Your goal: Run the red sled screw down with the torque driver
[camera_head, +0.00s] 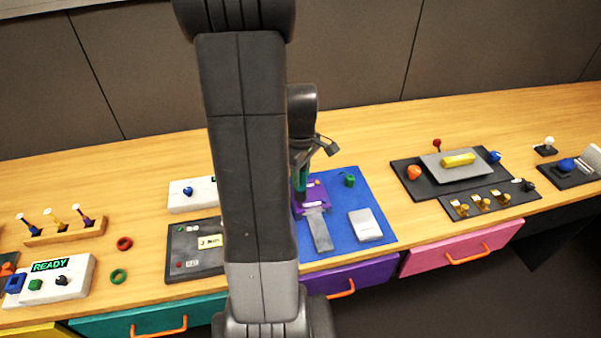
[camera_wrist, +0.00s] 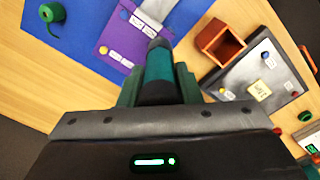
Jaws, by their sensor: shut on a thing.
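My gripper (camera_head: 303,160) is shut on the torque driver, a teal cylinder with a dark end. In the head view the driver (camera_head: 300,180) is above or at the purple panel (camera_head: 325,194). The panel (camera_wrist: 112,38) carries white labels, a blue dot and a yellow dot in the wrist view. I cannot make out the red sled screw or whether the driver tip touches it. A grey strip (camera_head: 319,232) extends from the panel.
An orange-brown open box (camera_wrist: 218,42) stands close beside the driver. A dark button panel (camera_head: 185,245) lies left. My arm hides the middle of the head view.

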